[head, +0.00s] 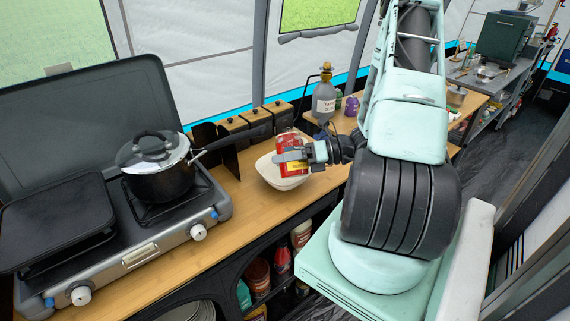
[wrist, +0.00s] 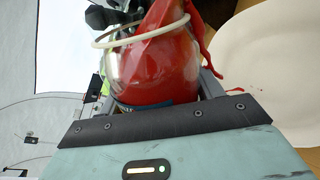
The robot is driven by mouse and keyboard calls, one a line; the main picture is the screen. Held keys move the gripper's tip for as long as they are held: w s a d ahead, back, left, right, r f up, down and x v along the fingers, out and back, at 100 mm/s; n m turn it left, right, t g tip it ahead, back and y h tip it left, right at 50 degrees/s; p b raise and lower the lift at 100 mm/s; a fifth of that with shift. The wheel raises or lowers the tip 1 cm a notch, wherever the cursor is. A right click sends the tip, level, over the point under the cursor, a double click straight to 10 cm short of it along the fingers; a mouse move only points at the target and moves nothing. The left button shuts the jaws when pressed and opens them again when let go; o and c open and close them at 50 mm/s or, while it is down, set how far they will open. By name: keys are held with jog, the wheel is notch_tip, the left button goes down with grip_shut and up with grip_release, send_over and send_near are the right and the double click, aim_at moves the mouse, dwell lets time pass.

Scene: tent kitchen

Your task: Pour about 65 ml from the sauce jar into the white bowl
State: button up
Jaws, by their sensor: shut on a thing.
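My gripper (head: 300,153) is shut on the sauce jar (head: 288,142), which has a red and yellow label in the head view. The jar is held over the white bowl (head: 284,183), near its back rim. In the wrist view the glass jar (wrist: 118,62) is open and tilted, with red sauce inside lying toward the right side. Red sauce (wrist: 203,45) runs over the rim on the bowl side. The bowl's inside is mostly hidden in the head view.
A stove (head: 140,255) with a lidded black pot (head: 160,185) stands left of the bowl. The wooden counter (head: 240,205) is clear left of the bowl. Shelves with bottles lie below.

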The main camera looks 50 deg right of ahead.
jog(key=shift+w+d+f+m, duration=0.2)
jog(key=shift+w+d+m, duration=0.05)
jog(key=shift+d+m, duration=0.15)
dwell(0.7)
jog(key=shift+w+d+f, duration=0.1)
jog(key=shift+d, duration=0.1)
jog(key=shift+f+m+g, duration=0.3)
jog(key=shift+m+g, duration=0.2)
jog(key=shift+m, duration=0.2)
dwell(1.0)
jog(key=shift+d+r+n+t, duration=0.15)
jog(key=shift+r+n+t, duration=0.3)
jog(key=shift+n, duration=0.35)
jog(key=shift+n+t+b, duration=0.25)
jog(key=shift+n+b, duration=0.6)
jog(key=shift+n, duration=0.45)
jog(key=shift+a+r, duration=0.2)
